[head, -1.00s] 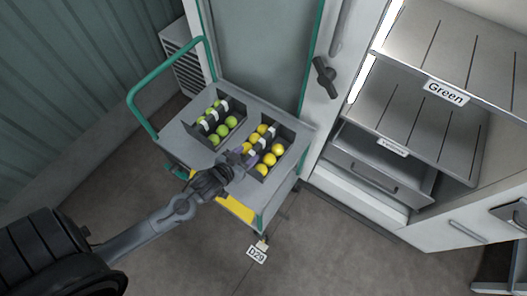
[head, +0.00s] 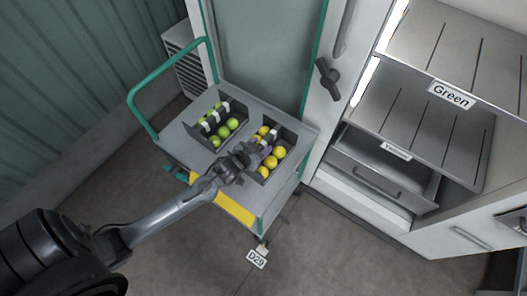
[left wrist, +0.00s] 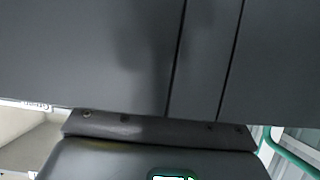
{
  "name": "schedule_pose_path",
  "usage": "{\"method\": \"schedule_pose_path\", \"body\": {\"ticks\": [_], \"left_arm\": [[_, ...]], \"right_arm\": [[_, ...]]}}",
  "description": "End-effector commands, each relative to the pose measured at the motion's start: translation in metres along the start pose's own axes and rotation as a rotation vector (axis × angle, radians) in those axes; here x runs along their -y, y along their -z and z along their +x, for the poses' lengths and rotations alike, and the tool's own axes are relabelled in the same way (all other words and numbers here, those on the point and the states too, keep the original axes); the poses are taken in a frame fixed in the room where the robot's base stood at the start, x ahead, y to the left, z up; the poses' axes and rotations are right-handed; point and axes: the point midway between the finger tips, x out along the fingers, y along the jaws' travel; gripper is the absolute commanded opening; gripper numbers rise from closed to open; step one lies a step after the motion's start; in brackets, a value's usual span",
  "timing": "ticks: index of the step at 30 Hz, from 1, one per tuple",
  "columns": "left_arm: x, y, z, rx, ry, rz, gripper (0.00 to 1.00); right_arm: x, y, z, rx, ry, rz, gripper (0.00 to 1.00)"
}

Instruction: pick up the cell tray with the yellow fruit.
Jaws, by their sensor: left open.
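The cell tray with the yellow fruit (head: 289,131) is a dark grey open tray on the right part of a grey trolley top, with several yellow fruits and a whitish handle-like bar across it. My left gripper (head: 257,152) is at the tray's left side in the head view, above the trolley. It is open, and its fingertips partly overlap the tray, covering some of its left wall and fruit. Whether they touch the tray I cannot tell. The left wrist view shows mostly a close dark grey grooved surface; no fruit shows there. My right gripper is not in view.
A similar tray with green fruit (head: 195,131) stands close on the left on the same trolley (head: 205,163), which has a green handle (head: 150,85). A white cabinet with grey shelves, one labelled Green (head: 451,95), stands at the right.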

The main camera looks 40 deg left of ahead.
Motion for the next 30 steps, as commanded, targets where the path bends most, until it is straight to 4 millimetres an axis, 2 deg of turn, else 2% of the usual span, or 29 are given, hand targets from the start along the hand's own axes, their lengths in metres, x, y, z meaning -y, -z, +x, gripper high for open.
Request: {"method": "schedule_pose_path", "body": {"ticks": [5, 15, 30], "left_arm": [[-0.0002, 0.0003, -0.0002, -0.001, 0.000, 0.000, 0.54], [-0.0001, 0.0005, -0.0003, -0.001, 0.000, 0.000, 0.02], [0.0003, 0.0004, -0.0003, -0.001, 0.001, 0.000, 0.00]], "right_arm": [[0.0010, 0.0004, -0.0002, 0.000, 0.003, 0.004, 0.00], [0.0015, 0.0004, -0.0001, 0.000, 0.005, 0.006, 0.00], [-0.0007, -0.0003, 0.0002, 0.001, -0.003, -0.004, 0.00]]}}
